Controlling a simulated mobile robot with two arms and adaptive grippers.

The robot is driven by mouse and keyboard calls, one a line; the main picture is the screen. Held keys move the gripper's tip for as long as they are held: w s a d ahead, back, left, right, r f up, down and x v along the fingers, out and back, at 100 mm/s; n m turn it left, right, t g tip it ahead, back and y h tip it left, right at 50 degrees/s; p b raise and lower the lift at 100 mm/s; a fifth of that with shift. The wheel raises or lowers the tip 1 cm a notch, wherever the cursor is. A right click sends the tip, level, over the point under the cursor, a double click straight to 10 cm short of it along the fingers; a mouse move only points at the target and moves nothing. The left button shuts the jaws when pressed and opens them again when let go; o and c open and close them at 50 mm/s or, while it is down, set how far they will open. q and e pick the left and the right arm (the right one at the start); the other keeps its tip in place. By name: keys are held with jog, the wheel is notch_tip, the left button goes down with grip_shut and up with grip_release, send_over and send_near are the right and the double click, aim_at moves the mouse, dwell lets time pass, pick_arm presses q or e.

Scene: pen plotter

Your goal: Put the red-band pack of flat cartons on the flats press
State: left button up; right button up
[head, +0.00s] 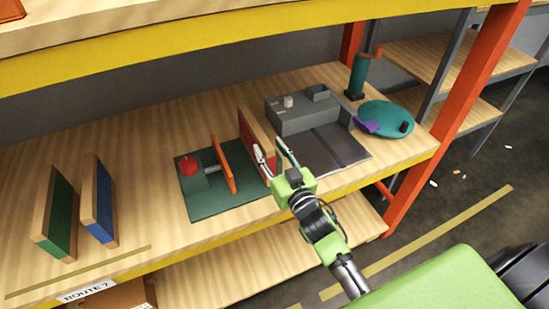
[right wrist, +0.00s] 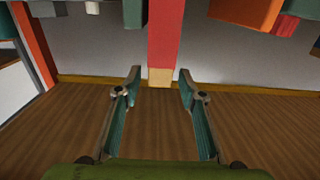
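The red-band pack (head: 251,137) stands upright on the shelf at the right end of the flats press; I cannot tell whether it rests on the press base. The flats press has a dark green base (head: 215,208), a red knob (head: 188,165) and an upright orange plate (head: 222,163). My right gripper (head: 269,150) is open, its fingers on either side of the pack's near edge. In the right wrist view the red band (right wrist: 166,30) lines up between the open fingers (right wrist: 159,73), with gaps showing on both sides. My left gripper is out of view.
A blue-band pack (head: 104,204) and a green-band pack (head: 60,214) stand upright at the left. A grey machine (head: 303,121) is close on the right, with a round teal tray (head: 386,113) beyond it. An orange post (head: 459,120) bounds the shelf's right end.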

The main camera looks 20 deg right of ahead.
jog(key=shift+s, duration=1.5)
